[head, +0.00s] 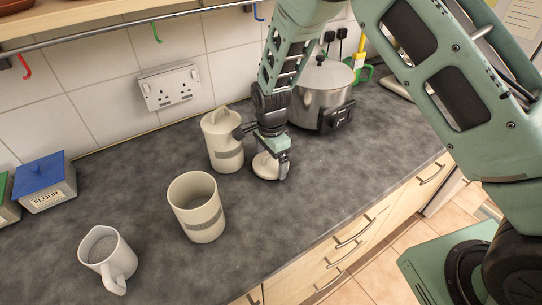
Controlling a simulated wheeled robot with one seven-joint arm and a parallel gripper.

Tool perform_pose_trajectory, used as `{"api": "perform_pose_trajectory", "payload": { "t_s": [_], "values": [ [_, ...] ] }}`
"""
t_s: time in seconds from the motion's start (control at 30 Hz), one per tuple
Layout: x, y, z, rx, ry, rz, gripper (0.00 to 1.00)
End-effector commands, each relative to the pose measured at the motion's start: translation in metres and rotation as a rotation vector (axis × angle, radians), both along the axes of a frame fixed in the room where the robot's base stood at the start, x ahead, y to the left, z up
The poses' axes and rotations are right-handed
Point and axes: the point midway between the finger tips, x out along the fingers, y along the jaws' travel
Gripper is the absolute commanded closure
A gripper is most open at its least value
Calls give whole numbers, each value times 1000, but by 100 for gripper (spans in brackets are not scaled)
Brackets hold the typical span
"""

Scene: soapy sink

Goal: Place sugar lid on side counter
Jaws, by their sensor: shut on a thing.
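The sugar lid (266,171), a cream round lid, is low over the dark counter (310,195), in front of the slow cooker. I cannot tell whether it touches the counter. My gripper (272,156) points down and is shut on the lid, hiding its top. An open cream canister (197,207) without a lid stands upright to the lower left of my gripper; its label is not readable.
A lidded cream canister (222,140) stands close to the left of my gripper. A silver slow cooker (321,95) is just behind. A white jug (107,258) and a blue-lidded flour box (45,182) stand further left. The counter's front right is clear.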

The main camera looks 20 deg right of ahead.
Motion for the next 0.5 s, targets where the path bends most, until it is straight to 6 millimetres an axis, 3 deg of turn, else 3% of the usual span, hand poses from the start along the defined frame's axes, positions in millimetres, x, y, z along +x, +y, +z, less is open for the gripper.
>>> {"api": "perform_pose_trajectory", "payload": {
  "t_s": [0.3, 0.33, 0.5],
  "values": [
    [0, 0, -4, 0, 0, 0, 29],
    [0, 0, -3, 0, 0, 0, 0],
    [0, 0, -3, 0, 0, 0, 0]
  ]
}}
